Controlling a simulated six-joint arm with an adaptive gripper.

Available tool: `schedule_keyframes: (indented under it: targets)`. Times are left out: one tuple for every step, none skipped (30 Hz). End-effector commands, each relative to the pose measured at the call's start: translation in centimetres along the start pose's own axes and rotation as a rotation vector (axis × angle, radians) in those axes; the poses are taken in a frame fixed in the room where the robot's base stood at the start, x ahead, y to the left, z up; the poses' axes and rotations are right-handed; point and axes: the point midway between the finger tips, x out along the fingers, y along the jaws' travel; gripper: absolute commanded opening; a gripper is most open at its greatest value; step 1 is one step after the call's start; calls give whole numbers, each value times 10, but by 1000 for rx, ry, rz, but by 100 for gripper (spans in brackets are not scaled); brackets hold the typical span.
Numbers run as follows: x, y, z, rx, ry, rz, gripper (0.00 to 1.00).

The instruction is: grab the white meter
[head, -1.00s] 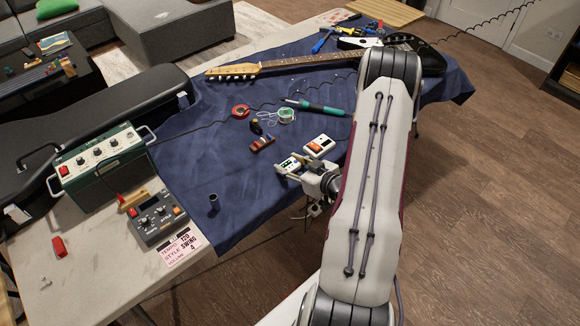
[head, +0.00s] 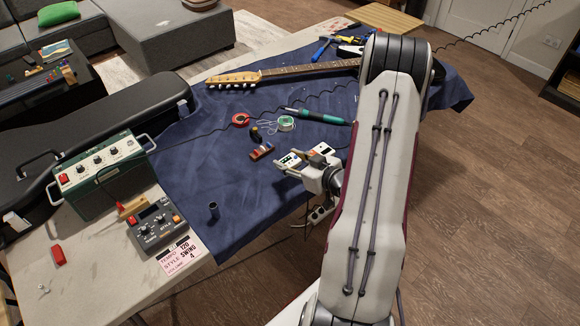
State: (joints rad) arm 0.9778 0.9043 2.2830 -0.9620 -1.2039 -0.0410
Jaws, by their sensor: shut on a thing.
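The white meter (head: 287,160), a small white box with a dark face, is at the front right of the blue cloth. My gripper (head: 292,164) is shut on it, with the fingers at its near side and around it. The meter is partly hidden by the fingers, and I cannot tell whether it is lifted off the cloth.
A second white device with an orange part (head: 323,149) is close to the right, partly hidden by my gripper. A red-brown block (head: 262,151), a red tape roll (head: 241,119), a solder spool (head: 286,123) and a soldering iron (head: 315,116) lie behind. The cloth (head: 200,170) at left is mostly bare.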

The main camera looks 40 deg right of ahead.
Motion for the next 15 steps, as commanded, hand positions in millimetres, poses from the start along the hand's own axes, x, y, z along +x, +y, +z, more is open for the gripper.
schedule_keyframes:
  targets:
    - [-2, 0, -7, -3, 3, 1, 16]
    - [-4, 0, -10, -2, 2, 0, 16]
    - [-5, 0, -14, -2, 2, 0, 16]
    - [-6, 0, -17, -3, 2, 0, 16]
    - [-8, 0, -19, -3, 1, 0, 16]
    - [-9, 0, -22, -3, 1, 0, 16]
    - [-10, 0, -25, -2, 2, 0, 16]
    - [-11, 0, -27, -2, 2, 0, 16]
    - [-12, 0, -30, -1, 2, 0, 16]
    - [-13, 0, -31, -1, 2, 0, 16]
    - [-13, 0, -33, -1, 2, 0, 16]
    - [-14, 0, -35, -1, 2, 0, 16]
    - [-15, 0, -36, -1, 1, 0, 16]
    - [-15, 0, -37, -1, 1, 0, 16]
    - [-16, 0, -38, 0, 1, 0, 16]
